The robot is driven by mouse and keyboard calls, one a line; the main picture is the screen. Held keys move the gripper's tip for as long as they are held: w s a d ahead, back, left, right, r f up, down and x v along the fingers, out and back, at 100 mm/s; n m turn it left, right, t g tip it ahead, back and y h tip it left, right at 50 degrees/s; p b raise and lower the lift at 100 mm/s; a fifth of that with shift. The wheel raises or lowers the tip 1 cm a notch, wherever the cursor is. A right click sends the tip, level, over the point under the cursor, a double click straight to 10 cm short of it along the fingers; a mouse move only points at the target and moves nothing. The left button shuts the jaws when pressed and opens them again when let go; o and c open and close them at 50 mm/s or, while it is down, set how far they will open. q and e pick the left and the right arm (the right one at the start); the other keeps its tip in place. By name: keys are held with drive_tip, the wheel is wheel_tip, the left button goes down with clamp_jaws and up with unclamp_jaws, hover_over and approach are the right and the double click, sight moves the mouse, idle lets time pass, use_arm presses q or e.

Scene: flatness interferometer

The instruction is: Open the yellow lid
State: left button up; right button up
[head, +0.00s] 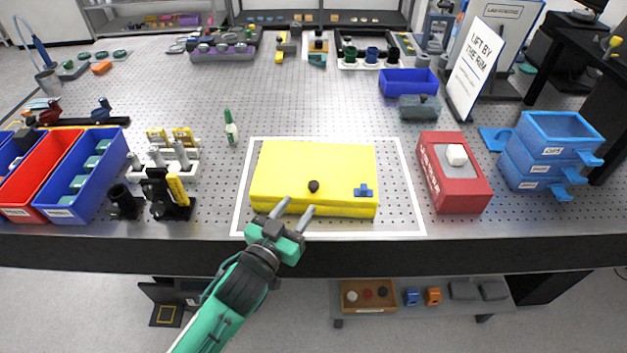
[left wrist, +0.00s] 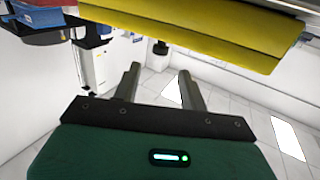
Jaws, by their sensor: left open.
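The yellow lid (head: 318,165) lies on a wide yellow box inside a white outlined square on the perforated table. It has a black knob (head: 314,186) near its front and a blue cross-shaped piece (head: 363,190) at its front right; it looks closed. My left gripper (head: 293,207) is open and empty, at the front edge of the yellow box, left of its middle. In the left wrist view the yellow lid (left wrist: 200,32) spans the top, beyond the open fingers (left wrist: 158,82). I cannot tell whether the fingers touch it. My right gripper is not in view.
A red box (head: 452,190) with a white knob stands to the right, then blue drawers (head: 556,150). A sign (head: 475,70) reads "LIFT BY THE RIM". A green-capped bottle (head: 231,130) and small fixtures (head: 165,195) stand left. The table behind the lid is mostly clear.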

sight(311, 187)
use_arm(q)
drive_tip(key=p+x, duration=0.1)
drive_tip(key=x, duration=0.8)
drive_tip(key=shift+p, duration=0.3)
drive_tip(key=shift+c, duration=0.2)
clamp_jaws()
